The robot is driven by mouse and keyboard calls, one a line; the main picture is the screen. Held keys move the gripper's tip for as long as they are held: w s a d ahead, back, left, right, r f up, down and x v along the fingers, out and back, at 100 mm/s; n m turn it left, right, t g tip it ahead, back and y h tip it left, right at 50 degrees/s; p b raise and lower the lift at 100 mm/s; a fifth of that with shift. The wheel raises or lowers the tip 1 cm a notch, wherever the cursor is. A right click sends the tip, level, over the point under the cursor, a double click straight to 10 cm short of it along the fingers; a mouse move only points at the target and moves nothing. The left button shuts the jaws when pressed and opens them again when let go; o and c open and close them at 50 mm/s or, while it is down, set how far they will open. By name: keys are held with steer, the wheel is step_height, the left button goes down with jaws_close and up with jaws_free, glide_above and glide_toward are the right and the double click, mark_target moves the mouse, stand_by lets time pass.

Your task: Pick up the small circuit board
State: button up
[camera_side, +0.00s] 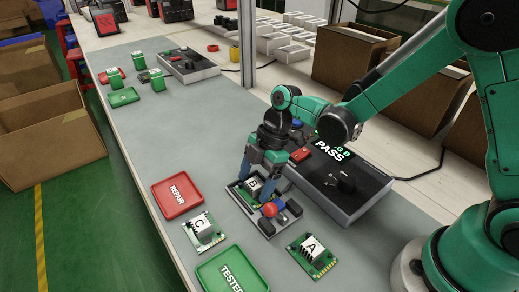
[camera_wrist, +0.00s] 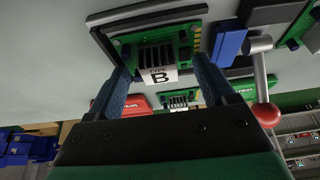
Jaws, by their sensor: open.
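A small green circuit board labelled B (camera_side: 253,187) sits in a dark fixture (camera_side: 262,227) on the grey mat. It also shows in the wrist view (camera_wrist: 157,48), with a white "TYPE B" label and a dark finned block. My gripper (camera_side: 257,186) is at this board, pointing down, with its blue fingers open on either side of the board's block. I cannot tell whether the fingers touch it. Two more green boards lie loose on the mat: one marked C (camera_side: 203,232) to the left and one marked A (camera_side: 313,254) to the right.
A lever with a red ball (camera_side: 270,210) stands at the fixture's front, close to my gripper. A tester box (camera_side: 345,185) showing "PASS" is right behind it. A red REPAIR tray (camera_side: 178,206) and a green TESTED tray (camera_side: 210,278) lie to the left and front.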

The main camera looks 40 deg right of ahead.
jaws_close()
steer(key=shift+r, duration=0.1)
